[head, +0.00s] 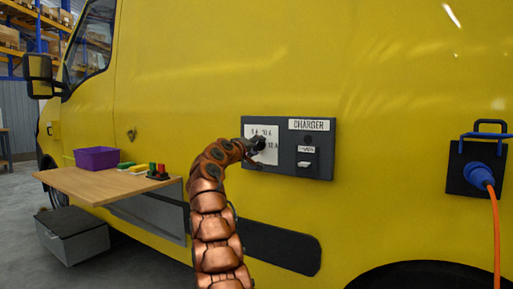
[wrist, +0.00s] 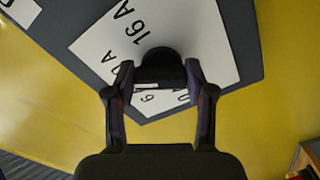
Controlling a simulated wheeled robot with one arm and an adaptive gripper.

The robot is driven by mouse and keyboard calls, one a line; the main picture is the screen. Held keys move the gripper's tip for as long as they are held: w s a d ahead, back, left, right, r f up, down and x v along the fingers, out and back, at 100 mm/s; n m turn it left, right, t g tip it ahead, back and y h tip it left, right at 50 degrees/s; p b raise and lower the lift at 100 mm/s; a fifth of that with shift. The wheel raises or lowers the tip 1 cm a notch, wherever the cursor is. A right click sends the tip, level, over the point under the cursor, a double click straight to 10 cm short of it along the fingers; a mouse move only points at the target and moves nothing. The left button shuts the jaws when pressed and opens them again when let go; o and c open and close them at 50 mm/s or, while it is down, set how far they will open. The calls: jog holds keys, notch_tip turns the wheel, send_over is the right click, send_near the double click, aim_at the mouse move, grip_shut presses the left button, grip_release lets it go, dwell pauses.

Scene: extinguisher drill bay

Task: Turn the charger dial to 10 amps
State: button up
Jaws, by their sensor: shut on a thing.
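The charger panel (head: 319,172) is a dark plate on the yellow van side, with a CHARGER label. Its white scale plate (head: 268,156) carries amp markings, and the black dial knob (head: 259,144) sits on it. My gripper (head: 254,148) reaches the dial from the lower left. In the wrist view the fingers of my gripper (wrist: 159,78) are shut on the round black dial (wrist: 160,60) from both sides. On the scale plate (wrist: 205,40) "16 A" reads clearly; the other marks are partly hidden by the fingers. A pale strip shows at the dial's lower edge, near the "6"; its exact setting is unclear.
A black switch (head: 307,163) is on the panel's right half. A wooden shelf (head: 122,187) at left bears a purple bin (head: 97,158) and small coloured items. A blue plug (head: 481,175) with an orange cable is at far right. A grey box (head: 72,236) stands below the shelf.

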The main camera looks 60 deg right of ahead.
jog(key=o, duration=1.2)
jog(key=shift+c, duration=0.2)
jog(key=shift+n, duration=0.3)
